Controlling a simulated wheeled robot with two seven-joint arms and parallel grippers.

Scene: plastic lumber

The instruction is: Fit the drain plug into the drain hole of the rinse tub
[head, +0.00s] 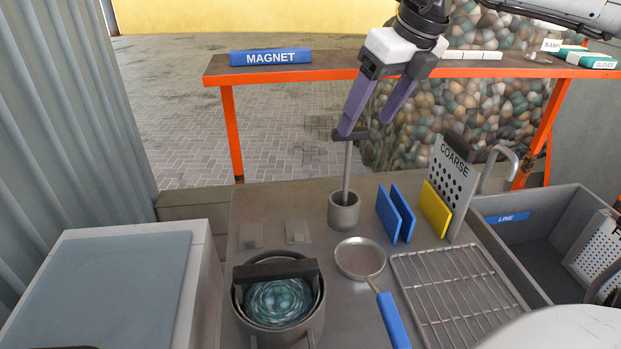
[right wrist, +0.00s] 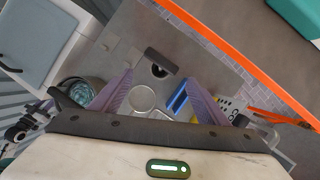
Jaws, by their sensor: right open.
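A T-handled rod, which may be the drain plug, stands upright with its dark crossbar (head: 350,134) on top and its lower end hidden in a grey cup (head: 344,212). The crossbar also shows in the right wrist view (right wrist: 162,61). My right gripper (head: 365,128) is open and empty, its purple fingers pointing down close to the crossbar. One fingertip overlaps the crossbar in the head view; I cannot tell whether they touch. A grey rectangular tub (head: 541,200), likely the rinse tub, is at the right. I see no drain hole in it. My left gripper is not visible.
A round pot (head: 285,338) with teal contents and a dark handle stands in front. A small pan (head: 360,258), wire rack (head: 455,290), blue panels (head: 396,212), yellow panel (head: 435,208) and COARSE sheet (head: 449,180) crowd the right. An orange-edged shelf (head: 330,72) runs behind.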

